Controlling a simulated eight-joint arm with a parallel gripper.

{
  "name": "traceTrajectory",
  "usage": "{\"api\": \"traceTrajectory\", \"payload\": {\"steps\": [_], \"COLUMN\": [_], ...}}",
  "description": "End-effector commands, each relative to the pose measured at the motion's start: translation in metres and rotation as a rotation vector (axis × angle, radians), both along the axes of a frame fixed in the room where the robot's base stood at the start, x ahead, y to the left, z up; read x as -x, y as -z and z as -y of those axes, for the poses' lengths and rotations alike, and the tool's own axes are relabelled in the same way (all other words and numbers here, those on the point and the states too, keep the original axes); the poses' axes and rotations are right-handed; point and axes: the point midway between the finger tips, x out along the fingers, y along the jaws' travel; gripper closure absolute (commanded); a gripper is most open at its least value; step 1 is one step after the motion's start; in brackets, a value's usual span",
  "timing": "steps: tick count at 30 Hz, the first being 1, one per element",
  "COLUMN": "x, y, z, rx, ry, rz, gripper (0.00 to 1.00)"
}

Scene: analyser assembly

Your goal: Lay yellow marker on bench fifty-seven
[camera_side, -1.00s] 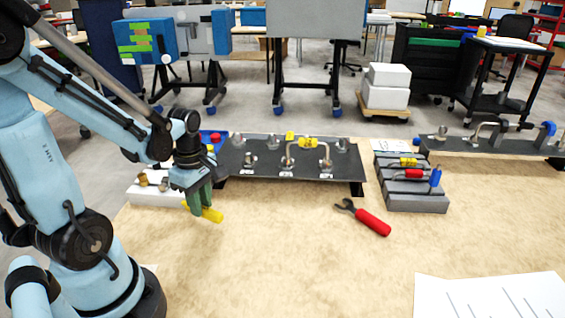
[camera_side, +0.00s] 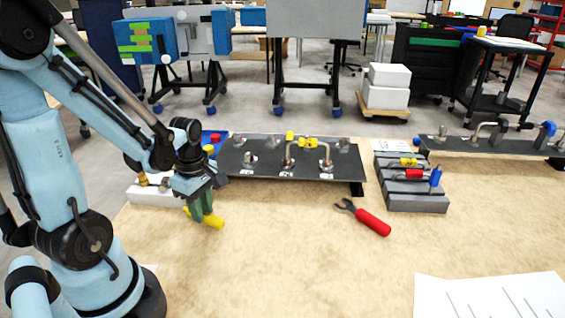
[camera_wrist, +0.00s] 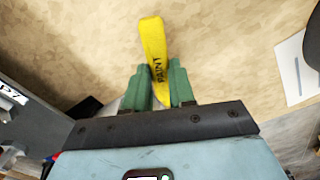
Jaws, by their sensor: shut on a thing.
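The yellow marker (camera_wrist: 153,45) has dark lettering on its barrel and sits between the green fingers of my gripper (camera_wrist: 161,84) in the wrist view. My gripper is shut on it. In the side view my gripper (camera_side: 200,208) points down over the left part of the wooden bench (camera_side: 290,250), and the yellow marker (camera_side: 213,221) sticks out to the right of the fingers, tilted. It looks close above the bench top; I cannot tell whether it touches.
White paper (camera_side: 490,300) lies at front right. The front middle is clear.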

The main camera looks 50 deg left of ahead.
Motion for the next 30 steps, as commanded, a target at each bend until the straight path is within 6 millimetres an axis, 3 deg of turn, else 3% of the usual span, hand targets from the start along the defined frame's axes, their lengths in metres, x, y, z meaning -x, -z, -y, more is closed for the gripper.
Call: {"api": "traceTrajectory", "payload": {"steps": [11,12,18,30], "x": [-0.0003,-0.0004,-0.0002,-0.0002], "y": [0.0068,0.0071,0.0069,0.003], "z": [-0.0001,-0.0002,-0.0001,-0.0001], "rx": [0.0,0.0,0.0,0.0], "ry": [0.0,0.0,0.0,0.0], "rz": [0.0,0.0,0.0,0.0], "gripper": [1.0,0.74,0.46,0.46]}}
